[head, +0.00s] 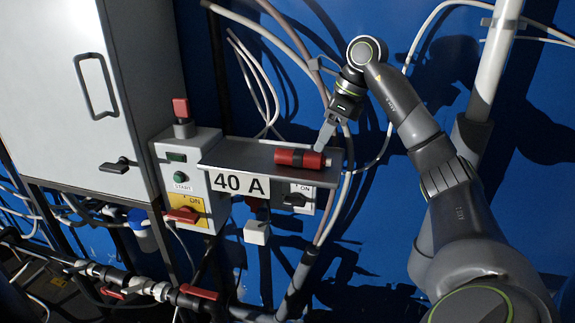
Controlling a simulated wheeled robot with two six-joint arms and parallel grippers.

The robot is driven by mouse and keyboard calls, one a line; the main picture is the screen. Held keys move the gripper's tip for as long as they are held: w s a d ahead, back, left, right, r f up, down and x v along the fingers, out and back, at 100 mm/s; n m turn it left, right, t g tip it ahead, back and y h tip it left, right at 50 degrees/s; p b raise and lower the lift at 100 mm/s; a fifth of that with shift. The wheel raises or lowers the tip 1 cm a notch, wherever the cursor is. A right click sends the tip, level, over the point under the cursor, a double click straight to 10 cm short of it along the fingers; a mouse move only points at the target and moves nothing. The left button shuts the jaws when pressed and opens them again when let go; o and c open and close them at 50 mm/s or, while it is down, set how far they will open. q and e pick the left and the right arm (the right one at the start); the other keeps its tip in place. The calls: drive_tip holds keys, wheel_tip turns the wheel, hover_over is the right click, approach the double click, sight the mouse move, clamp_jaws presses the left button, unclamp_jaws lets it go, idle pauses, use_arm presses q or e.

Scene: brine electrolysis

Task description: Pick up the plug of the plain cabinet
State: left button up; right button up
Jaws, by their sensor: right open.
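A red and black cylindrical plug (292,157) lies on its side on the grey shelf (240,152) above the 40 A label. My right gripper (324,140) points down at the right end of the plug, its fingers very close to it. The fingers are open; whether they touch the plug or stand around it I cannot tell. A large plain grey cabinet (60,70) with a handle and a black latch stands at the left. My left gripper is out of view.
A grey START switch box (185,160) with a red-topped piece (181,107) on it stands left of the shelf. A smaller switch (296,198) sits below the shelf. Loose cables (255,75) hang behind, and pipes (140,287) with red-handled valves run along the bottom.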

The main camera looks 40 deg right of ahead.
sight(314, 154)
drive_tip(key=shift+w+a+f, duration=0.15)
drive_tip(key=shift+a+f, duration=0.05)
drive_tip(key=shift+f, duration=0.2)
drive_tip(key=shift+a+f+p, duration=0.2)
drive_tip(key=shift+f+p, duration=0.3)
drive_tip(key=shift+p, duration=0.2)
drive_tip(key=p+x, duration=0.2)
drive_tip(key=x, duration=0.1)
drive_tip(key=shift+w+a+f, duration=0.1)
drive_tip(key=shift+a+f, duration=0.05)
drive_tip(key=shift+f, duration=0.4)
drive_tip(key=c, duration=1.1)
drive_tip(key=shift+r, duration=0.1)
